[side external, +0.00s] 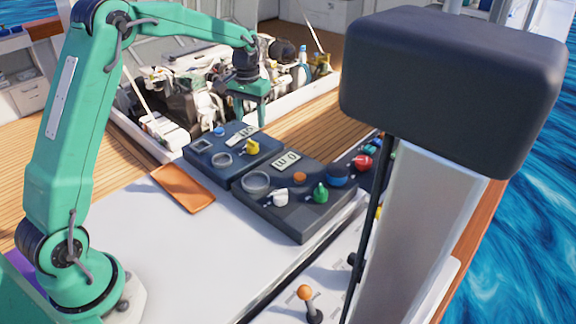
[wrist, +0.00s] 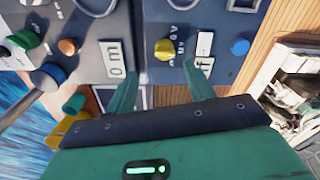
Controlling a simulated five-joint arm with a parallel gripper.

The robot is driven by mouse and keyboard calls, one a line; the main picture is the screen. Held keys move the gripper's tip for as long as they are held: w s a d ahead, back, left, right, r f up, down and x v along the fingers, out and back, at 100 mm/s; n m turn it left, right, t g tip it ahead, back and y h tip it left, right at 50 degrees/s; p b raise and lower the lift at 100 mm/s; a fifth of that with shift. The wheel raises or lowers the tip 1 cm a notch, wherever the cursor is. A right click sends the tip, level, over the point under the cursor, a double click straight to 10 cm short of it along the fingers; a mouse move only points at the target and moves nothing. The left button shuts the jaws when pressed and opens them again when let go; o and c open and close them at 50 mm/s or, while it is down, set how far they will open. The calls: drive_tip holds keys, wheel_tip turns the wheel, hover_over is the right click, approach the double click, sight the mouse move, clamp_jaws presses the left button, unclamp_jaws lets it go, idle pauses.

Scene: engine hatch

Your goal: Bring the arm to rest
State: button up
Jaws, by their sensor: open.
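My arm is green and arches over the white worktop from the lower left of the side view. My gripper (side external: 246,108) points down in front of the engine bay, above the back edge of the dark panels. In the wrist view the two green fingers of my gripper (wrist: 160,92) stand apart with nothing between them. A yellow knob (wrist: 165,48) on the panel lies beyond the fingertips; it also shows in the side view (side external: 252,146).
Two dark panels, the nearer one (side external: 300,228) and the farther one (side external: 200,165), carry coloured knobs. An orange tray (side external: 184,187) lies left of them. The engine (side external: 190,80) sits in the open hatch behind. A dark box (side external: 450,85) on a post blocks the right foreground.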

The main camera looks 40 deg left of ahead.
drive_tip(key=s+d+r+m+t, duration=0.1)
drive_tip(key=s+d+r, duration=0.2)
drive_tip(key=s+r, duration=0.3)
drive_tip(key=s+d+r+t, duration=0.2)
drive_tip(key=s+d+r, duration=0.25)
drive_tip(key=s, duration=0.25)
drive_tip(key=s+d+m+t, duration=0.1)
drive_tip(key=s, duration=0.7)
drive_tip(key=s+d+t, duration=0.1)
drive_tip(key=s+d, duration=0.1)
drive_tip(key=s, duration=0.6)
drive_tip(key=shift+s+d+m, duration=0.25)
drive_tip(key=shift+d+m, duration=0.05)
drive_tip(key=shift+m, duration=0.1)
idle(0.4)
